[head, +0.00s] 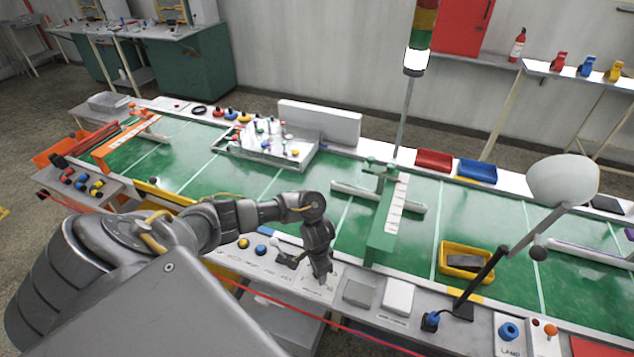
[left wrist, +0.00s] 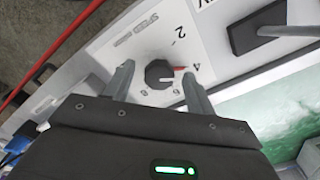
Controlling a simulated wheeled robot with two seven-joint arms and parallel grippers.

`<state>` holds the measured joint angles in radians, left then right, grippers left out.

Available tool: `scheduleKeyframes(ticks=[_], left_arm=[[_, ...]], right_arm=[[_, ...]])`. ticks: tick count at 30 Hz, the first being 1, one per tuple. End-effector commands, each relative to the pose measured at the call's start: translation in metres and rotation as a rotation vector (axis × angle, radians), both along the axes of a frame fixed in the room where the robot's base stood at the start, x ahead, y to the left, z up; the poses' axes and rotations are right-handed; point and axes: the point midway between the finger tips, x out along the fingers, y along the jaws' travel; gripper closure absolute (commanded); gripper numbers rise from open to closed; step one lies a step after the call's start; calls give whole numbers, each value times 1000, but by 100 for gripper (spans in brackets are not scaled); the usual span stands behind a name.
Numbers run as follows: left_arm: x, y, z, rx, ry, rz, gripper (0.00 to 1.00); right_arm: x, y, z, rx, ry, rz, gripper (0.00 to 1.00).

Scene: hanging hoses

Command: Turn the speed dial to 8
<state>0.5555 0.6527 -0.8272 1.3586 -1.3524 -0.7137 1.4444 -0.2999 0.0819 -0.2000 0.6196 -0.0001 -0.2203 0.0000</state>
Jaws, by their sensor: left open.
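The speed dial (left wrist: 158,74) is a dark faceted knob on a white plate lettered SPEED, with the numbers 2, 4, 6 and 8 around it in the left wrist view. A red mark lies at the knob's edge beside the 4, and a short white line shows on the knob. My left gripper (left wrist: 158,80) is open, with one finger on each side of the knob. I cannot tell whether the fingers touch it. In the head view my left gripper (head: 323,278) points down at the front panel and hides the dial. My right gripper is not in view.
Grey and white blocks (head: 398,296) sit on the panel to the right, near a black lamp arm (head: 483,277). A red cord (head: 345,328) runs along the front edge. Behind is the green bench top (head: 470,215).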

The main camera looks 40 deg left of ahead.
Motion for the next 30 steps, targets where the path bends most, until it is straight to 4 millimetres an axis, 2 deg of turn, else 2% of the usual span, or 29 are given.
scheduleKeyframes(ticks=[10, 20, 30], left_arm=[[0, 0, -4, 0, -1, -1, 45], [0, 0, -4, 0, -1, -1, 88], [0, 1, -3, 2, -1, -49, 89]], right_arm=[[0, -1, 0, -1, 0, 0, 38], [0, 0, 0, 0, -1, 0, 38], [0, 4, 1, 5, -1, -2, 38]])
